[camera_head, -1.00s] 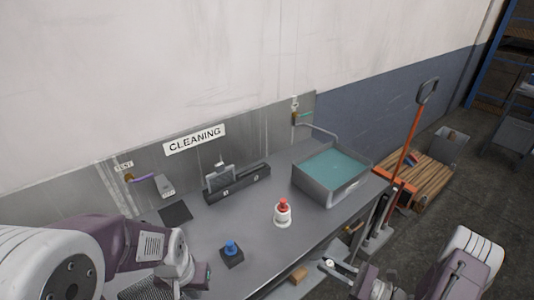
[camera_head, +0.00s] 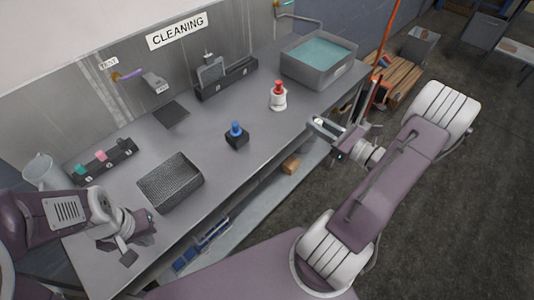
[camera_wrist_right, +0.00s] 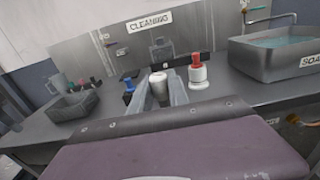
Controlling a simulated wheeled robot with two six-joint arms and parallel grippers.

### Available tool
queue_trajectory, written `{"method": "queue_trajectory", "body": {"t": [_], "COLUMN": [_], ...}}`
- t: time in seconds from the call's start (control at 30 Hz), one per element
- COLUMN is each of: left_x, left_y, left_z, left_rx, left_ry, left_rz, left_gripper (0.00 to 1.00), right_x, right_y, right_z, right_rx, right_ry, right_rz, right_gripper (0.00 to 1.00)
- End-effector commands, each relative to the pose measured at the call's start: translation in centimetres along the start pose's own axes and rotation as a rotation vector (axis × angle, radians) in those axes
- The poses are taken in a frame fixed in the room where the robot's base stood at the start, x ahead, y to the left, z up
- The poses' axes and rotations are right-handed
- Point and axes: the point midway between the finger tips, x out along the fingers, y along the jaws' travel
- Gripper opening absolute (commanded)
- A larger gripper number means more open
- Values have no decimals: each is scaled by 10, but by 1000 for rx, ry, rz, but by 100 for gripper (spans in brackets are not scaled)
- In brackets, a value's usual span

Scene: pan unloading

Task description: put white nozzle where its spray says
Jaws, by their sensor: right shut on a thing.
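The white nozzle (camera_wrist_right: 158,84) is between the fingers of my right gripper (camera_wrist_right: 161,92) in the right wrist view. In the head view my right gripper (camera_head: 328,126) is shut just off the bench's front edge, with a small white end showing at its tip. My left gripper (camera_head: 125,248) is over the bench's near left corner; its finger gap is unclear. At the wall, a brass tap with a purple piece (camera_head: 130,75) points at a grey unit (camera_head: 155,82) under a TEST sign (camera_head: 109,63). No spray from the white nozzle is visible.
The bench holds a water basin (camera_head: 285,72), a slotted black rack (camera_head: 226,82), a red-topped white bottle (camera_head: 278,99), a blue-topped block (camera_head: 236,137), a mesh basket (camera_head: 170,186), a rack of coloured pieces (camera_head: 107,164) and a pitcher (camera_head: 42,170). A dark pad (camera_head: 171,114) lies flat.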

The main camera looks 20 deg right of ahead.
Motion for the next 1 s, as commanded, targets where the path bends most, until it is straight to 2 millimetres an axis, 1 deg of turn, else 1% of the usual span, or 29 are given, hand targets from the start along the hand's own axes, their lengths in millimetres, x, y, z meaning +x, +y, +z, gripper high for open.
{"method": "queue_trajectory", "body": {"t": [0.07, 0.17, 0.4, 0.53, 0.63, 0.77, 0.9, 1.0], "left_x": [-1, -1, -3, -4, -5, -4, -4, -4], "left_y": [0, 0, 0, 0, 0, 0, 0, 0], "left_z": [0, 0, 0, 0, 0, 0, 0, 0], "left_rx": [0, 0, 0, 0, 0, 0, 0, 0], "left_ry": [0, 0, 0, 0, 0, 0, 0, 0], "left_rz": [0, 0, 0, 0, 0, 0, 0, 0], "left_gripper": [0, 0, 0, 0, 0, 0, 0, 0], "right_x": [0, 14, 78, 102, 110, 112, 112, 112], "right_y": [0, 6, 28, 35, 37, 37, 37, 37], "right_z": [0, -8, -48, -63, -68, -71, -95, -108], "right_rx": [1, 5, 5, 2, 0, -1, 2, 1], "right_ry": [0, -1, 1, 1, 1, 0, 1, 1], "right_rz": [-1, 5, 11, 7, 3, 2, 2, 2], "right_gripper": [0, 0, 0, 0, 0, 0, 0, 0]}}
